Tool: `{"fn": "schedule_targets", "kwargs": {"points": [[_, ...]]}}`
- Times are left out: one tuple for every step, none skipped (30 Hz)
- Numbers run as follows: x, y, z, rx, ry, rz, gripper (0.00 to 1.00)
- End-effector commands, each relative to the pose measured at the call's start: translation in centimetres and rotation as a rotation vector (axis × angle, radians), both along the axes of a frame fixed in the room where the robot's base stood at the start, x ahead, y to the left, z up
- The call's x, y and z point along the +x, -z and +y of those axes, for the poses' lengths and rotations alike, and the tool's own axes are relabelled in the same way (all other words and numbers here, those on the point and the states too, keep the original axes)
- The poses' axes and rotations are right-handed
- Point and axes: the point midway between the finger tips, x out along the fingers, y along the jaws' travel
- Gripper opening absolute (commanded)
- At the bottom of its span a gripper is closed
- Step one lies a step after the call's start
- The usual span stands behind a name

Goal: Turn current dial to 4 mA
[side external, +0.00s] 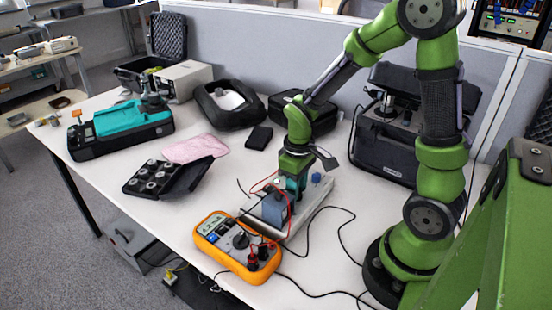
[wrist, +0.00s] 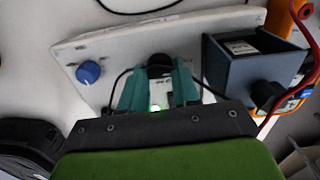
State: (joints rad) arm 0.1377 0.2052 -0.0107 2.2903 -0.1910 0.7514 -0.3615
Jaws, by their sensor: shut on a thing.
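A white panel unit (side external: 312,205) lies on the table and also spans the top of the wrist view (wrist: 110,45). A black dial knob (wrist: 159,62) sits on it, between the teal fingers of my gripper (wrist: 160,76). My gripper is shut on this knob. In the side view my gripper (side external: 291,190) points down at the panel and hides the knob. A blue knob (wrist: 89,72) stands on the panel left of the fingers; it also shows in the side view (side external: 316,177). I cannot read any dial marking or the mA setting.
A grey-blue box (side external: 275,208) with a black knob (wrist: 267,92) stands close beside my gripper. An orange multimeter (side external: 238,244) with red and black leads lies in front. Loose cables run across the table. A pink cloth (side external: 195,148) and black tray (side external: 160,178) lie left.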

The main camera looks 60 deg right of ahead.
Motion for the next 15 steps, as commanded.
{"fn": "schedule_targets", "kwargs": {"points": [[0.13,-0.08,0.01,-0.001,-0.003,-0.004,0.0],[0.13,-0.08,0.01,-0.001,-0.003,-0.004,0.32],[0.12,-0.07,0.01,-0.001,-0.003,-0.004,0.38],[0.12,-0.07,0.01,-0.001,-0.002,-0.004,0.43],[0.11,-0.06,0.01,-0.001,-0.002,-0.004,0.48],[0.1,-0.05,0.01,-0.001,-0.002,-0.003,0.54],[0.09,-0.05,0.01,-0.001,-0.002,-0.003,0.57],[0.08,-0.04,0.01,-0.001,-0.001,-0.003,0.57],[0.07,-0.03,0.01,-0.001,-0.001,-0.002,0.57],[0.06,-0.03,0.01,-0.001,-0.001,-0.002,0.57],[0.05,-0.03,0.01,0.0,-0.001,-0.002,0.57],[0.05,-0.02,0.01,0.0,-0.001,-0.002,0.57],[0.04,-0.02,0.0,0.0,0.0,-0.001,0.57],[0.04,-0.02,0.0,0.0,0.0,-0.001,0.57],[0.04,-0.06,0.0,0.0,0.0,-0.001,0.57]]}}
